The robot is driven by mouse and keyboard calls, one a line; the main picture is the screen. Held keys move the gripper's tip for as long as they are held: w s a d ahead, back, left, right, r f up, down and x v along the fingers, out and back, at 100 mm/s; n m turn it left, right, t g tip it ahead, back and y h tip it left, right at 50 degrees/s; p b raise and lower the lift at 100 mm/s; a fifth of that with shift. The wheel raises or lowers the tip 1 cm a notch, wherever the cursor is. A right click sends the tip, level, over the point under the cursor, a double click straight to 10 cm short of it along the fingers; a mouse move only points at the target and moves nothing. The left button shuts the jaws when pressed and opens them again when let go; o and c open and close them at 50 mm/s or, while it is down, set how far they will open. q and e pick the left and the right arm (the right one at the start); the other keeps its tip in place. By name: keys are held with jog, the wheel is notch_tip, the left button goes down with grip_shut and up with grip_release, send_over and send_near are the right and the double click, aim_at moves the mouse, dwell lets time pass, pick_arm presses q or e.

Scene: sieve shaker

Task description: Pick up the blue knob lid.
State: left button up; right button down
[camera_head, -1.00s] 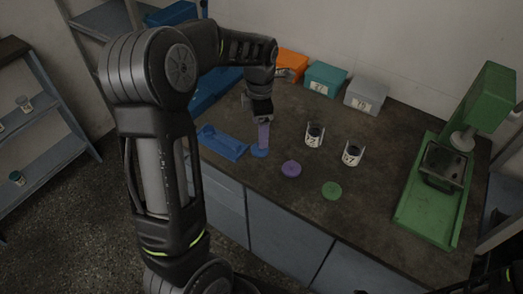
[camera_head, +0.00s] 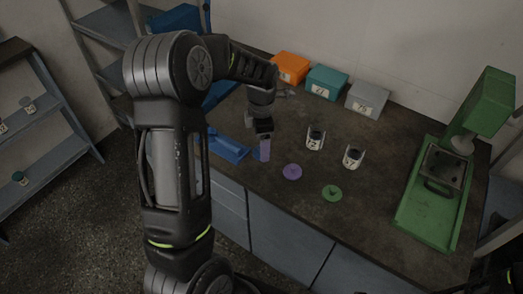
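The blue knob lid (camera_head: 256,154) shows only as a small blue patch at the left side of my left gripper's fingers, near the table's front edge; most of it is hidden. My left gripper (camera_head: 264,152) points down with its purple-tinted fingers at the lid. I cannot tell whether the fingers are closed on the lid or whether it touches the table. A purple lid (camera_head: 292,172) and a green lid (camera_head: 332,193) lie flat on the table to the right. My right gripper is not in view; only dark arm parts show at the bottom right.
A blue tray (camera_head: 228,148) lies left of the gripper. Two labelled cups (camera_head: 315,139) (camera_head: 353,157) stand behind the lids. Orange (camera_head: 291,67), teal (camera_head: 326,83) and grey (camera_head: 367,98) boxes line the wall. A green machine (camera_head: 440,195) stands on the right.

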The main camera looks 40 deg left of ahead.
pick_arm(q)
jog(key=shift+f, duration=1.3)
jog(key=shift+c, duration=0.2)
jog(key=c, duration=1.4)
notch_tip(320, 180, up, 10)
jog(key=shift+r+b, duration=0.1)
jog(key=shift+b, duration=0.55)
